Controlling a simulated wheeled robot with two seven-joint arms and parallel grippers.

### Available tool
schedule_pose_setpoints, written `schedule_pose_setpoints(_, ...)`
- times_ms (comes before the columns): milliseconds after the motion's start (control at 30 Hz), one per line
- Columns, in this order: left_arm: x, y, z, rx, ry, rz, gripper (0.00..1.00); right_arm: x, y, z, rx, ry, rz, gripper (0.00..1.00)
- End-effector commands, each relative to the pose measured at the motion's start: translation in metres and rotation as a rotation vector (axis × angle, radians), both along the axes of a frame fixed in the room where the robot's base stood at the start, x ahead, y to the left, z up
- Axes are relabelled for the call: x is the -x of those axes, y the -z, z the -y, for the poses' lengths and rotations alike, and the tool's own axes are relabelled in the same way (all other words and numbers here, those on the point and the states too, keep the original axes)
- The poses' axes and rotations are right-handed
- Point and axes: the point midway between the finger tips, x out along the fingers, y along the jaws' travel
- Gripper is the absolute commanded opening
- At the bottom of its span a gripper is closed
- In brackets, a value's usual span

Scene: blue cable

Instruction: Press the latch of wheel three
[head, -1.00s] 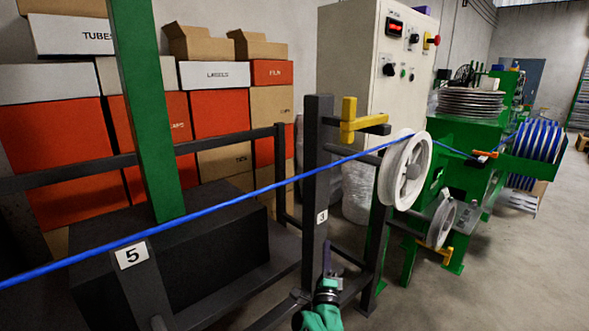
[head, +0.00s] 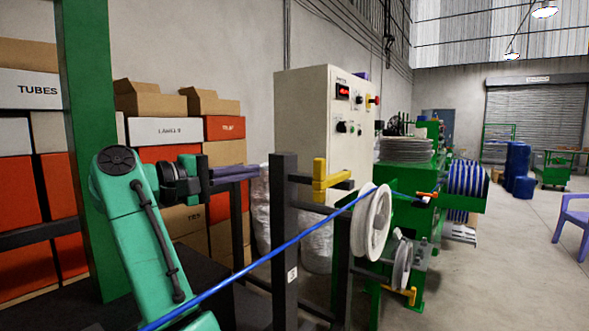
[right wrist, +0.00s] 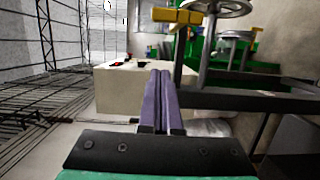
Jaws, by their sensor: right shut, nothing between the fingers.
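The white wheel (head: 371,222) hangs on the dark frame, beside the post (head: 285,240) that bears a small number plate (head: 292,274). The yellow latch (head: 320,182) sits on an arm near the top of this post. It also shows at the top of the right wrist view (right wrist: 178,16). The blue cable (head: 265,257) slants up to the wheel. My right gripper (head: 256,169) is shut and empty, pointing right, left of the post and apart from the latch. In the right wrist view its purple fingers (right wrist: 156,76) lie together. My left gripper is not in view.
A control cabinet (head: 308,120) stands behind the latch. A smaller wheel (head: 402,264) with another yellow latch (head: 405,294) is lower right. Stacked boxes (head: 165,131) and a green post (head: 85,140) are at the left. The floor at the right is mostly open.

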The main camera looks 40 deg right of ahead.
Motion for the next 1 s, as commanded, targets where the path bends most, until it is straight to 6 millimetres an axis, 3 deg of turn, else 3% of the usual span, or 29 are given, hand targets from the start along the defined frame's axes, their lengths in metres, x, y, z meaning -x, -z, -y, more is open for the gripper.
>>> schedule_pose_setpoints(167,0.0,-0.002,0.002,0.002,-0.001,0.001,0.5,-0.001,0.0,0.015,0.0,0.002,-0.003,0.0)
schedule_pose_setpoints(567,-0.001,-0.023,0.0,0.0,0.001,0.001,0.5,-0.004,-0.003,0.102,0.003,0.005,-0.004,0.0)
schedule_pose_setpoints(800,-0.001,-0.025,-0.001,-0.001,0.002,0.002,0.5,0.027,-0.001,0.11,0.004,0.001,-0.003,0.0)
schedule_pose_setpoints(1000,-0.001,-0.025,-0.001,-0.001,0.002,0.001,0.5,0.033,0.0,0.111,0.004,0.0,-0.004,0.0)
